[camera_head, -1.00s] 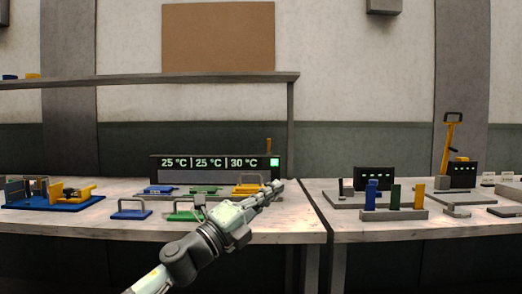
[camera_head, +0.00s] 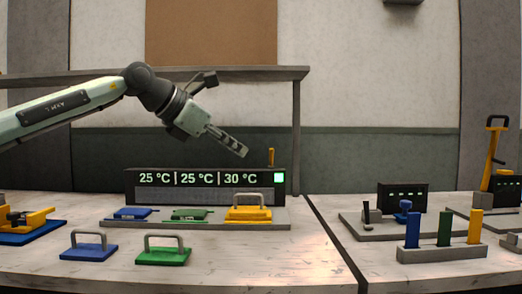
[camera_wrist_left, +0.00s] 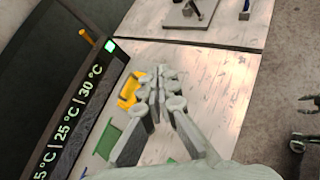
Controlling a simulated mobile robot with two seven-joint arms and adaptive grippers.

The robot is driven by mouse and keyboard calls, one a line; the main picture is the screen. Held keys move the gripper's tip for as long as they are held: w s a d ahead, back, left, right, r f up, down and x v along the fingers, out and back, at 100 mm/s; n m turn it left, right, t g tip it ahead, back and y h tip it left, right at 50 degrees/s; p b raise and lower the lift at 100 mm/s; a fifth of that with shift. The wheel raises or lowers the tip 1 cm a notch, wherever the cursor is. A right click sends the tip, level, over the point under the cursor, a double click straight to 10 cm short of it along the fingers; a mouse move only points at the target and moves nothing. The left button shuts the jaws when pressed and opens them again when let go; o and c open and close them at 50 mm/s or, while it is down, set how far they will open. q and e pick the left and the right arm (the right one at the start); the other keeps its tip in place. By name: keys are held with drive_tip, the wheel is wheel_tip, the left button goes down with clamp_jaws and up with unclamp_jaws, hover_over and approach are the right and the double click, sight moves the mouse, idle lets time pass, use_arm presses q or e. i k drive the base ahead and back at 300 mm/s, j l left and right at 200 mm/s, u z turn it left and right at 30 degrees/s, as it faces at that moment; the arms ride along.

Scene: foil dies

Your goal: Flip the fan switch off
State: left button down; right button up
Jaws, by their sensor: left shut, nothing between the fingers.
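A small upright orange lever (camera_head: 271,157) stands at the right end of the temperature display, above a lit green square (camera_head: 279,177). No label shows that it is the fan switch. The lever and the green square (camera_wrist_left: 110,46) also show in the left wrist view, with the lever (camera_wrist_left: 86,35) beyond the display's end. My left gripper (camera_head: 243,153) is shut and empty, tilted down to the right. In the picture its tips lie just left of the lever, with a gap. My left gripper's closed fingers also show in the left wrist view (camera_wrist_left: 158,82).
The display (camera_head: 150,193) reads 25, 25 and 30 °C. Before it, blue, green and yellow handled plates sit on a grey base (camera_head: 200,225). Blue (camera_head: 88,253) and green (camera_head: 163,257) plates lie in front. Right of the table gap stands a black panel (camera_head: 402,195). Grey jointed parts (camera_wrist_left: 303,125) show at right.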

sight(272, 149)
drive_tip(key=i, duration=0.75)
drive_tip(key=i+l+z, duration=0.1)
drive_tip(key=i+l, duration=0.05)
drive_tip(key=i, duration=0.1)
